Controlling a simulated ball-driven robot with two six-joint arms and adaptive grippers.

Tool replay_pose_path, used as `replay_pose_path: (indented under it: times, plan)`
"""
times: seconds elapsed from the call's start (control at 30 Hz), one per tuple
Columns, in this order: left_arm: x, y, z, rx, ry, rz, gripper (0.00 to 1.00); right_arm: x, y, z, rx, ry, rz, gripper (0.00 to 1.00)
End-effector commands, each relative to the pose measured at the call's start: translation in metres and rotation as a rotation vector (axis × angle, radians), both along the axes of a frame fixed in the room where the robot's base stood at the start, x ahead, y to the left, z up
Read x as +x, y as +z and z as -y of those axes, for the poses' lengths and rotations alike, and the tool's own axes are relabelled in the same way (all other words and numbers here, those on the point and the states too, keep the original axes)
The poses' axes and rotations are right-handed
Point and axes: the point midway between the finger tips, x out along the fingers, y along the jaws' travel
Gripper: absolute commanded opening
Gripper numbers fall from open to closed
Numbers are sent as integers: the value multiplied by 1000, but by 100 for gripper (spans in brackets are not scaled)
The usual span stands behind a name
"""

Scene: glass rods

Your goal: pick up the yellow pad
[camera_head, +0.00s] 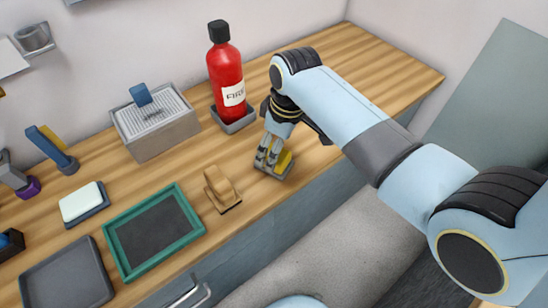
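The yellow pad (284,160) sits in a small grey holder (274,173) near the front edge of the wooden counter. My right gripper (267,160) points down at the pad, its fingers close against the pad's left side and over the holder. The fingers and wrist hide part of the pad. I cannot tell whether the fingers are closed on it or only beside it. My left gripper is not in view.
A red bottle (227,75) stands behind my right gripper. A green-rimmed tray (193,220), a grey tray (106,285), a white pad (80,202) and a grey box (165,138) are further left. The counter's back right is clear.

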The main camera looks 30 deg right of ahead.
Motion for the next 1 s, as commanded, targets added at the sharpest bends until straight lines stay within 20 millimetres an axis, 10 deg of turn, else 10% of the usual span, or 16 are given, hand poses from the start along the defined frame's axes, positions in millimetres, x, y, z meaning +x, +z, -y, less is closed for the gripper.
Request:
replay_pose_path:
  times: [0.5,1.0]
  plan:
    - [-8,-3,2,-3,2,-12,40,7,-39,-3,0,0,0,79]
    - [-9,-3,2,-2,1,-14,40,7,-39,-3,0,0,0,15]
